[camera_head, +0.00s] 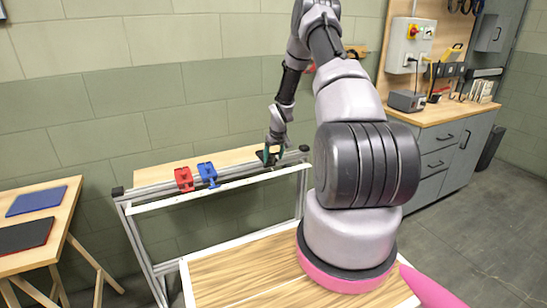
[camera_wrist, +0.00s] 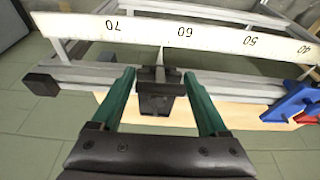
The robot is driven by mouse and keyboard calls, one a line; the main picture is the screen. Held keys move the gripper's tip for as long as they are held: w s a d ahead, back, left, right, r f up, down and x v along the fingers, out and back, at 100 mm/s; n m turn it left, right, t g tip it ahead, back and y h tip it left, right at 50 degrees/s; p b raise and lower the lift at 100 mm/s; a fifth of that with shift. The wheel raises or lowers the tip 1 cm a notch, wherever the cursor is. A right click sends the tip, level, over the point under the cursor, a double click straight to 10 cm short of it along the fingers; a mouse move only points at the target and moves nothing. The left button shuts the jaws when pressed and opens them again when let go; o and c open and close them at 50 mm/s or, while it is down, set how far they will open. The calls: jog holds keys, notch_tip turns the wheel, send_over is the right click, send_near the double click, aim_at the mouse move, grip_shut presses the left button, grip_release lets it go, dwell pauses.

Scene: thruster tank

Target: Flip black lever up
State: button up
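The black lever (camera_head: 264,156) is mounted on the rail of the metal frame, near its right end in the head view, and is partly hidden there by my gripper (camera_head: 274,150). In the wrist view the black lever (camera_wrist: 160,98) lies between the two green fingers of my gripper (camera_wrist: 160,75). The fingers are apart, one on each side of the lever, and do not look closed on it. Whether either finger touches it is hard to tell.
A blue lever (camera_head: 207,174) and a red lever (camera_head: 185,179) sit on the same rail to the left. A white numbered ruler strip (camera_wrist: 215,38) runs along the frame. A table with blue and black panels (camera_head: 37,200) stands at left; a workbench (camera_head: 445,112) stands at right.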

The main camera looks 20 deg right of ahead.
jog(key=shift+o, duration=1.1)
jog(key=v, duration=1)
jog(key=shift+r, duration=0.3)
jog(key=shift+s+r, duration=0.1)
jog(key=s+a+r+m+t, duration=0.1)
jog(key=s+a+r, duration=0.25)
jog(key=r, duration=0.55)
jog(key=s+a+r, duration=0.3)
jog(key=s+r, duration=0.2)
jog(key=r, duration=0.4)
jog(key=s+a+r+m+t, duration=0.1)
jog(key=s+a+r, duration=0.25)
jog(key=r, duration=0.55)
jog(key=s+a+r+m, duration=0.1)
jog(key=s+a+r, duration=0.1)
jog(key=s, duration=0.6)
jog(key=s+a+r+t+y, duration=0.1)
jog(key=s+a+r, duration=0.2)
jog(key=s, duration=0.5)
jog(key=s+a+r+m, duration=0.1)
jog(key=s+a+r, duration=0.2)
jog(key=s+r, duration=0.2)
jog(key=s, duration=0.3)
jog(key=shift+a+m+t+y, duration=0.2)
jog(key=shift+m+t+y, duration=0.1)
jog(key=shift+t+y, duration=0.1)
